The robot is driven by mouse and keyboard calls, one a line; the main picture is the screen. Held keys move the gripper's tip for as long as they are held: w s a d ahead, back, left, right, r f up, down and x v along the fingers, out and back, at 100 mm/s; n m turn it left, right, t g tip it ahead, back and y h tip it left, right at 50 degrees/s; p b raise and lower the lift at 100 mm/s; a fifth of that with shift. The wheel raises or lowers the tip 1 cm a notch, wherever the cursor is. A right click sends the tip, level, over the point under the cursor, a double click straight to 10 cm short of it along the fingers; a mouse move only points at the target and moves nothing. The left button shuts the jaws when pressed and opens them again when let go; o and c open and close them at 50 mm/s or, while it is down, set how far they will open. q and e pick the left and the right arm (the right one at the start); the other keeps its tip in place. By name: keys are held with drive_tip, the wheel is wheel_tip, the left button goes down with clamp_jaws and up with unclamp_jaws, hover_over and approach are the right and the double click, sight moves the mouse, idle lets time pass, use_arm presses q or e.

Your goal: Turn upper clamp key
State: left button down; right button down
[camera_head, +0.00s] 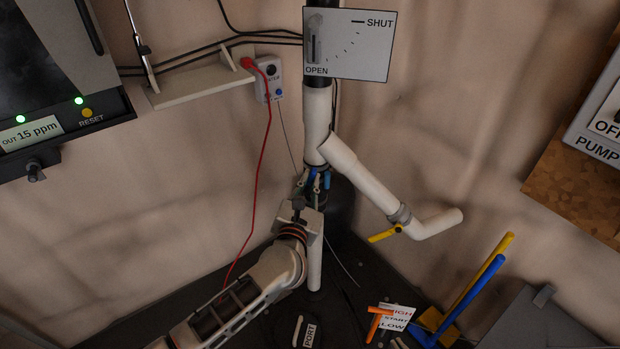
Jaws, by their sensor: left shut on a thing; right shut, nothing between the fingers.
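A white pipe (317,125) runs down the back corner, with a branch (367,183) angling down to the right. A dark clamp (321,170) with small blue key-like parts (311,179) sits around the pipe just below the branch. My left gripper (302,187) is shut at the left side of this clamp, by the blue parts. What lies between its fingers is too small to make out clearly. A second clamp (400,214) with a yellow key (384,236) sits on the lower branch. My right gripper is not in view.
A SHUT/OPEN plate (348,45) hangs on the upper pipe. A red cable (262,170) hangs from a wall box (270,78), left of the pipe. A small shelf (200,82) is left of it.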

use_arm(q)
drive_tip(key=shift+m+p, duration=0.95)
drive_tip(key=shift+m, duration=0.45)
drive_tip(key=shift+f, duration=0.1)
drive_tip(key=c, duration=2.1)
unclamp_jaws()
drive_tip(key=shift+c, duration=0.2)
drive_tip(key=shift+s, duration=0.1)
drive_tip(key=v, duration=1.2)
drive_tip(key=shift+m, duration=0.3)
